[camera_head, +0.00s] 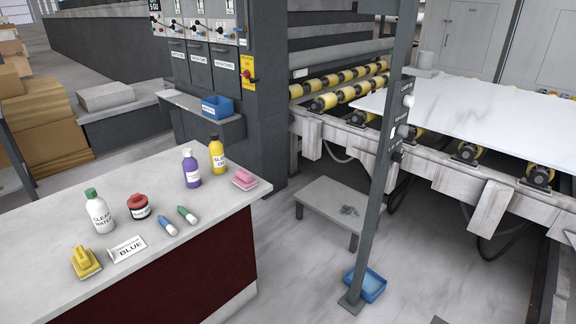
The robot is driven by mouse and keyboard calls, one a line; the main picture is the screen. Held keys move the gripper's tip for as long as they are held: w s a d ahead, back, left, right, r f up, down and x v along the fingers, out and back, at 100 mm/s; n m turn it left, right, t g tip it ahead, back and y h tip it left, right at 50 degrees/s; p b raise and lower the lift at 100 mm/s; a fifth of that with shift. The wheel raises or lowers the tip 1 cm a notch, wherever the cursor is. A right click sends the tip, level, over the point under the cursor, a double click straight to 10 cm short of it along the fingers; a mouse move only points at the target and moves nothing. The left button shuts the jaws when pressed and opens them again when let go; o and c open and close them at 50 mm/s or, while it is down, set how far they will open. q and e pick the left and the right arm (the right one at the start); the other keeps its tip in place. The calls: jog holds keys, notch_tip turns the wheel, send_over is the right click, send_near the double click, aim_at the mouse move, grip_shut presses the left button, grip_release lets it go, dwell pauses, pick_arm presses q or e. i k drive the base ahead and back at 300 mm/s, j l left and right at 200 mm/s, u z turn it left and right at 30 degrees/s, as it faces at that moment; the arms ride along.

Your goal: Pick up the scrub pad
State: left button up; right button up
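Two pad-like things with handles lie on the light worktop (180,230). One is a yellow pad (86,263) near the front left, beside a card reading BLUE. The other is a pink pad (244,180) near the right corner, beside the yellow bottle. Both are fully in sight with nothing on top of them. I cannot tell which of the two is the scrub pad. Neither of my grippers shows in the head view.
A low table (330,197), post (385,160) and blue tray (370,287) stand right.

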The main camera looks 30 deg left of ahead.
aim_at(243, 179)
jog(key=i+u, duration=0.35)
jog(key=i, duration=0.2)
jog(key=i+l+u, duration=0.3)
jog(key=i, duration=0.2)
jog(key=i+j, duration=0.05)
jog(key=j, duration=0.05)
